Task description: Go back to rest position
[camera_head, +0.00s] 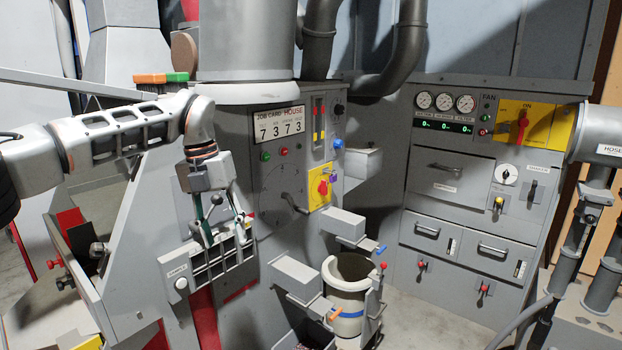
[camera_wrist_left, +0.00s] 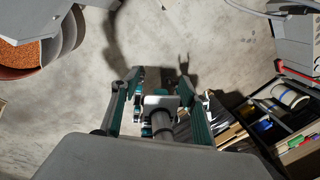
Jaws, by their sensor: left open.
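My left gripper (camera_head: 222,226) hangs at the end of my left arm, fingers down, in front of the grey machine with the job card panel (camera_head: 279,123). It is open, and nothing shows between its fingers. In the head view it overlaps the small rack of grey slots (camera_head: 215,266); I cannot tell whether it touches it. In the left wrist view the two fingers of the gripper (camera_wrist_left: 160,82) stand apart above a bare concrete floor (camera_wrist_left: 200,40). My right gripper is in neither view.
A round bin (camera_head: 345,270) with a blue band stands below, beside grey trays. A control cabinet (camera_head: 455,180) with gauges and drawers stands at the right. The left wrist view shows orange granules (camera_wrist_left: 22,54) at upper left and a dark crate (camera_wrist_left: 262,128) with spools at right.

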